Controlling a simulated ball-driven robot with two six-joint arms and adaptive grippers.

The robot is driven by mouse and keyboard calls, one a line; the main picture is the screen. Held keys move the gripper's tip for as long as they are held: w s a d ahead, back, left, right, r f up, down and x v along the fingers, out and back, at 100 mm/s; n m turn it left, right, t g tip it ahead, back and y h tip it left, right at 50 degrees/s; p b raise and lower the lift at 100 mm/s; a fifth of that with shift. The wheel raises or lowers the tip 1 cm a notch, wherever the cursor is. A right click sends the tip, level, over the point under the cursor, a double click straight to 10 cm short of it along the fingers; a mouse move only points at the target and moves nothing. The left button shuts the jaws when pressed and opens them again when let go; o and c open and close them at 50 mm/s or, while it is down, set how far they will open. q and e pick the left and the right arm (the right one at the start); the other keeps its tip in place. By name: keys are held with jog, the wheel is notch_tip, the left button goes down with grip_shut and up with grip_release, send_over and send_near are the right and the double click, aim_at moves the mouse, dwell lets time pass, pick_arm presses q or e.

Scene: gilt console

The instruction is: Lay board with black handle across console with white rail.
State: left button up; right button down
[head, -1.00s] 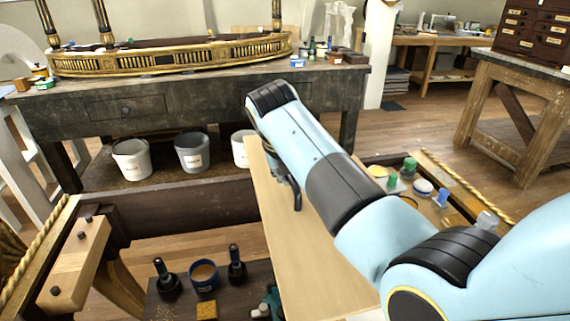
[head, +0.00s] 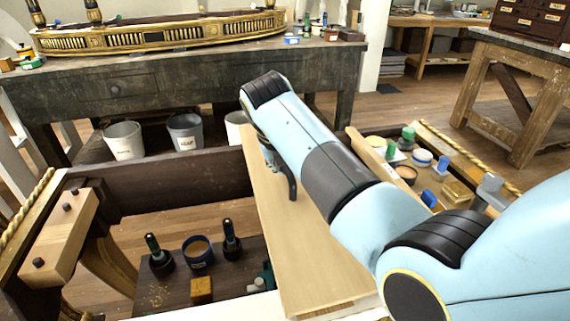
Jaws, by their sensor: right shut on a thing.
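The board (head: 310,255) is a long pale wooden plank, its length running from the near edge toward the back, over the middle of the console. A dark, hook-shaped part (head: 290,184) shows near its far end; I cannot tell if it is the black handle or a finger. My right gripper (head: 272,160) is shut on the board there, mostly hidden behind my forearm. The console is an open frame with a dark back panel (head: 170,186); a white rail (head: 240,306) shows at its near side. Whether the board touches the frame is unclear. My left gripper is out of view.
Inside the frame, left of the board, stand dark bottles (head: 232,240), a blue tin (head: 198,252) and a small yellowish block (head: 201,290). Jars and tins (head: 422,158) sit to the right. A dark workbench (head: 150,88) with buckets (head: 186,132) stands behind.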

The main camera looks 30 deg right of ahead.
jog(key=shift+f, duration=0.15)
dwell(0.7)
jog(key=c, duration=0.5)
grip_release()
jog(key=shift+c, duration=0.2)
jog(key=shift+r+p, duration=3.85)
jog(key=shift+r, duration=0.7)
jog(key=shift+s+f, duration=0.1)
jog(key=shift+f, duration=0.05)
